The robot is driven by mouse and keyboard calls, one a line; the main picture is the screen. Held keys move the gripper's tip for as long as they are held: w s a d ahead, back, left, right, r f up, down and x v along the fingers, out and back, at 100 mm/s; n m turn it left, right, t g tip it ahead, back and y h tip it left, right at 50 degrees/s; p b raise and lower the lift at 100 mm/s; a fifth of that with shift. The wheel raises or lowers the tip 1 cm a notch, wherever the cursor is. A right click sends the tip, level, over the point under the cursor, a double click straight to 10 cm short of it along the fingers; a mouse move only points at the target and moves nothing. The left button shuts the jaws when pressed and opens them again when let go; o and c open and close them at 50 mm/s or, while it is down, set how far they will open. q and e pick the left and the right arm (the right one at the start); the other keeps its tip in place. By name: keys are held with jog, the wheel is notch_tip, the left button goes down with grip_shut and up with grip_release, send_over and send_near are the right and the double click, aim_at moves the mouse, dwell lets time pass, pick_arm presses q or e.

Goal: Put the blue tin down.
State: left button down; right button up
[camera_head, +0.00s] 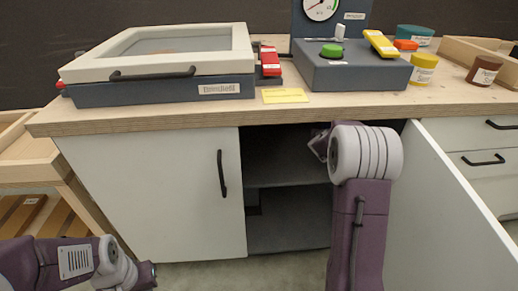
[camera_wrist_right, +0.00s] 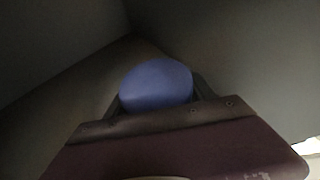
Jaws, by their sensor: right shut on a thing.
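The blue tin (camera_wrist_right: 156,84) shows in the right wrist view as a rounded blue shape between the fingers of my right gripper (camera_wrist_right: 157,100). The gripper is shut on it. Grey walls and a dark surface surround it; I cannot tell whether the tin touches that surface. In the head view my right arm reaches into the open cabinet (camera_head: 288,217), and the tin and fingertips are hidden there. My left arm is low at the left, and its fingers are not visible.
The cabinet has a middle shelf (camera_head: 275,172). Its right door (camera_head: 440,215) is swung open, and the left door (camera_head: 150,195) is closed. The worktop (camera_head: 180,118) above holds a framed lid box (camera_head: 165,90), a gauge unit (camera_head: 350,72) and several small jars.

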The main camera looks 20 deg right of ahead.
send_over(297, 164)
notch_tip(297, 164, down, 6)
jog(key=shift+f, duration=0.2)
notch_tip(297, 164, down, 4)
jog(key=b, duration=0.2)
jog(key=shift+f+b, duration=0.2)
jog(key=shift+b, duration=0.15)
jog(key=shift+s+r, duration=0.1)
jog(key=shift+r, duration=0.05)
jog(key=o, duration=1.6)
